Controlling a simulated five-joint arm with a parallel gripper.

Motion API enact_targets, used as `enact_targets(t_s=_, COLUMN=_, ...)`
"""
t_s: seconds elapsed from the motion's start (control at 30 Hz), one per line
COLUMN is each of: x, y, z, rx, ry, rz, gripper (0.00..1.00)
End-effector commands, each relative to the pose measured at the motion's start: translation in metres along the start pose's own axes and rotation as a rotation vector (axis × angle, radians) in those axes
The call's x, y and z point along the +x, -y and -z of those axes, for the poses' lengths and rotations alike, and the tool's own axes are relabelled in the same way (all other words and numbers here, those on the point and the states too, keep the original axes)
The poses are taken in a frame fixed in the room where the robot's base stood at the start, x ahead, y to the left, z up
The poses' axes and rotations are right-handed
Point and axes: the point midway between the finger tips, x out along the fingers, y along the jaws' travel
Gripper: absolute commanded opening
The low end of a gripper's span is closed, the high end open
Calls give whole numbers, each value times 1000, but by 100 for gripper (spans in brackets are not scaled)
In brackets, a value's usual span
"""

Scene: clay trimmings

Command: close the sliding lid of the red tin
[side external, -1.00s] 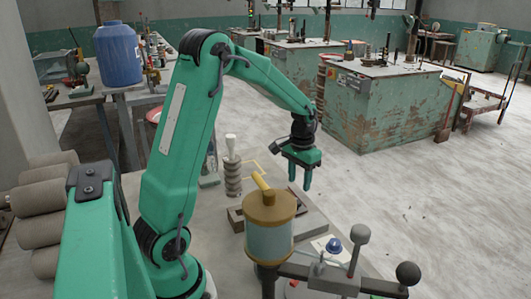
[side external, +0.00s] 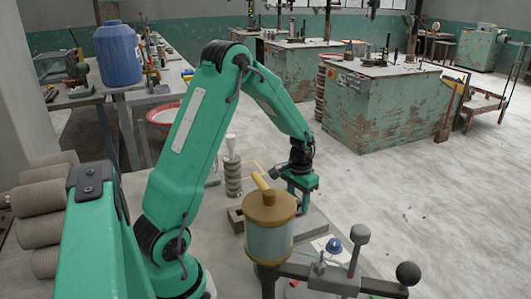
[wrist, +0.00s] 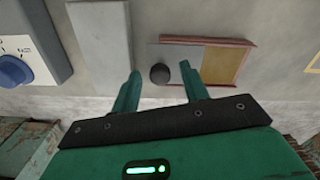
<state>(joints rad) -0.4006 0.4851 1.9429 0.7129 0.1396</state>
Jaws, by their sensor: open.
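The red tin (wrist: 210,41) shows in the wrist view as a shallow rectangular box with a red rim. Its grey sliding lid (wrist: 178,54) covers the left part, and a tan interior (wrist: 221,66) is exposed on the right. A dark round knob (wrist: 159,73) stands on the lid. My gripper (wrist: 161,80) is open, with one finger on each side of the knob and a gap to both. In the side view my gripper (side external: 300,203) is low over the bench, behind a tan-lidded jar. I cannot make out the tin there.
In the wrist view a long grey block (wrist: 100,42) lies left of the tin, and a box with a blue dial (wrist: 14,70) lies farther left. In the side view the jar (side external: 269,232) and a ball-ended lever (side external: 408,274) stand in front.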

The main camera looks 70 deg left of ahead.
Motion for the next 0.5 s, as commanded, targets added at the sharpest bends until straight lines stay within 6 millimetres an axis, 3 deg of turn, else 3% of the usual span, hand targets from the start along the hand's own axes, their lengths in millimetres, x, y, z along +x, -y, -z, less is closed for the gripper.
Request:
enact_targets(t_s=0.27, x=1, y=0, z=0, rx=0, ry=1, rz=0, gripper=43)
enact_targets(t_s=0.4, x=1, y=0, z=0, rx=0, ry=1, rz=0, gripper=15)
enact_targets(t_s=0.5, x=1, y=0, z=0, rx=0, ry=0, rz=0, gripper=0)
